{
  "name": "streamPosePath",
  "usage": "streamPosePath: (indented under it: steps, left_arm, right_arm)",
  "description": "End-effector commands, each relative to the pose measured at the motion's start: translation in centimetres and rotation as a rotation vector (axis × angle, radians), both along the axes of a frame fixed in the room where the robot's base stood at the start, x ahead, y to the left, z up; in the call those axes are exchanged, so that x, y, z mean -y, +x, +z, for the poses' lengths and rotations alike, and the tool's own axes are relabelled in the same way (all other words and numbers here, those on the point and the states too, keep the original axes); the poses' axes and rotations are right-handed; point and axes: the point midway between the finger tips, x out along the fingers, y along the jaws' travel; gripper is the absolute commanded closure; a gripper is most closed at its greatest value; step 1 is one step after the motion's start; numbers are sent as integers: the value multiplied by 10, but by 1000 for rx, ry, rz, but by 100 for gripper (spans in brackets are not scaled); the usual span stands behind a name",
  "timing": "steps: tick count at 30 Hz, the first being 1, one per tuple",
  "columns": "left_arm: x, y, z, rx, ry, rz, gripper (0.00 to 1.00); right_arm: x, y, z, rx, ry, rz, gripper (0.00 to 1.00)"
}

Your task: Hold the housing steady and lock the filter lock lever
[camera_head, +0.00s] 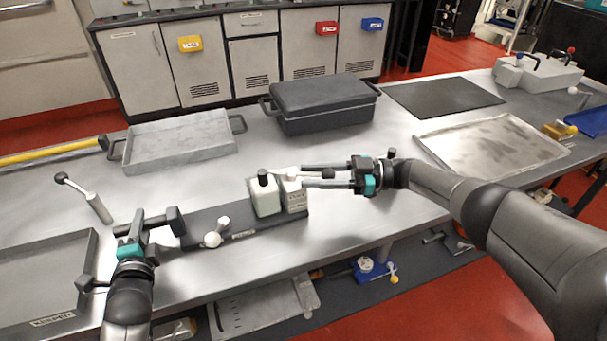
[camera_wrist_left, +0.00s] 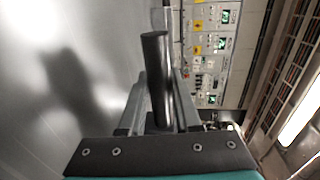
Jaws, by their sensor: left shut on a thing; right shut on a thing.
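The pale housing (camera_head: 266,198) with a black knob stands on a dark base plate (camera_head: 240,233), beside a grey block with printed text (camera_head: 294,197). My right gripper (camera_head: 306,179) reaches in from the right, shut at the top of this block; a pale lever-like piece (camera_head: 287,175) runs to its fingertips, but the exact grip is too small to tell. My left gripper (camera_head: 163,223) is at the plate's left end, shut on a dark upright post; the post (camera_wrist_left: 156,75) shows between its fingers in the left wrist view. A white-knobbed lever (camera_head: 213,238) sits mid-plate.
A grey tray (camera_head: 180,165) and a dark lidded case (camera_head: 322,112) stand behind. A loose lever with a black knob (camera_head: 90,200) and a dark tray (camera_head: 45,318) are at left. A shallow metal tray (camera_head: 490,166) and black mat (camera_head: 440,85) lie right. The table's front edge is close.

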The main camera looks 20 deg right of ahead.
Motion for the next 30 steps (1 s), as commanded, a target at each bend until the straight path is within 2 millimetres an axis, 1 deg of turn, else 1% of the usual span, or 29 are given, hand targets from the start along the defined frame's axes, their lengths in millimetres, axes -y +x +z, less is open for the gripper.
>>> streamPosePath:
  steps: [1, 6, 7, 12, 15, 23, 30]
  left_arm:
    - [-2, -3, -11, -26, 3, 6, 100]
    - [-2, -3, -11, -26, 3, 6, 100]
    - [-2, -3, -11, -26, 3, 6, 100]
    - [-2, -3, -11, -26, 3, 6, 100]
    - [-2, -3, -11, -26, 2, 6, 100]
    - [-2, -3, -11, -26, 2, 6, 100]
    - [-2, -3, -11, -26, 2, 6, 100]
  right_arm:
    - [2, -1, -2, -4, -4, -1, 100]
    - [1, -1, -2, -5, -3, -1, 100]
    - [1, -1, -2, -5, -3, -1, 60]
    - [1, -1, -2, -4, -3, -1, 41]
    - [0, -1, -2, -3, -2, 0, 31]
    - [0, 0, -1, -1, -1, 1, 31]
    - [1, 0, 9, 1, -1, 1, 31]
